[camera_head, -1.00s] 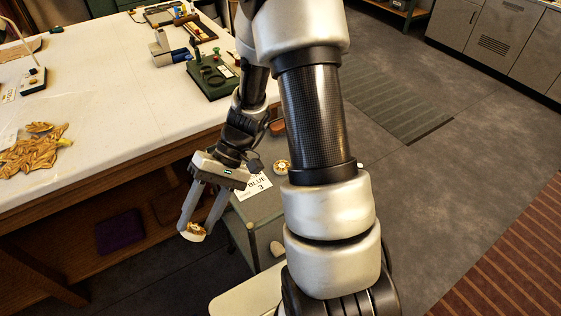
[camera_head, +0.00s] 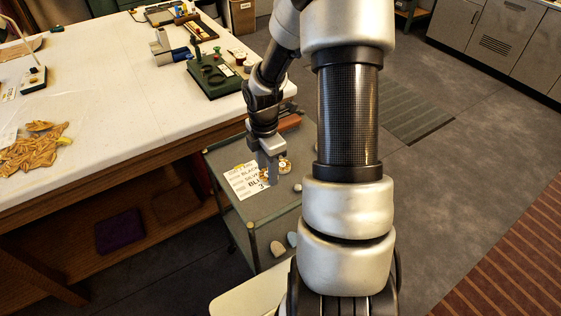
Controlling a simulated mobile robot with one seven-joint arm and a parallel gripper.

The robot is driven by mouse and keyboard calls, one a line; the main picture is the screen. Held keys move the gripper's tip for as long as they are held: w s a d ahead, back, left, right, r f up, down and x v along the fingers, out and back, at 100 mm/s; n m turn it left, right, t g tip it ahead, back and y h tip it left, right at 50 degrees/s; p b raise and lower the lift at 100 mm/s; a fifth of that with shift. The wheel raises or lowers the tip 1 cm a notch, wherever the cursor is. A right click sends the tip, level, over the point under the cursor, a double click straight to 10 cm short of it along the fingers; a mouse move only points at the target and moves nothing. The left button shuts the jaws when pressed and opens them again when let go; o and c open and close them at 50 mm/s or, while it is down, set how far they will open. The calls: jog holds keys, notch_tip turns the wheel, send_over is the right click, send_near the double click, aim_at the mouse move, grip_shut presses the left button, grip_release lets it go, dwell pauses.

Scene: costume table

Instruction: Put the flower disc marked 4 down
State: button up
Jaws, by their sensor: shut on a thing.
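My gripper (camera_head: 268,180) points down over the top of a small grey-green cart (camera_head: 232,155), shut on a small cream and gold flower disc (camera_head: 263,172). The fingers hide part of this disc, and its number is not readable. I cannot tell whether it touches the cart top. A second gold and cream flower disc (camera_head: 286,167) lies on the cart just to the right of the fingers. A white card (camera_head: 242,181) with printed words and the number 3 lies on the cart to the left.
A small pale piece (camera_head: 297,187) lies near the cart's right edge. More pale pieces (camera_head: 278,249) show on its lower shelf.

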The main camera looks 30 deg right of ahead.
jog(key=shift+w+d+f, duration=0.15)
jog(key=shift+w+f, duration=0.05)
jog(key=shift+f, duration=0.15)
notch_tip(320, 180, down, 9)
jog(key=shift+w+f+b, duration=0.1)
jog(key=shift+b, duration=0.25)
jog(key=o, duration=1.4)
jog(key=shift+r, duration=0.2)
notch_tip(320, 180, up, 12)
jog(key=shift+f+p, duration=0.1)
jog(key=shift+p, duration=0.45)
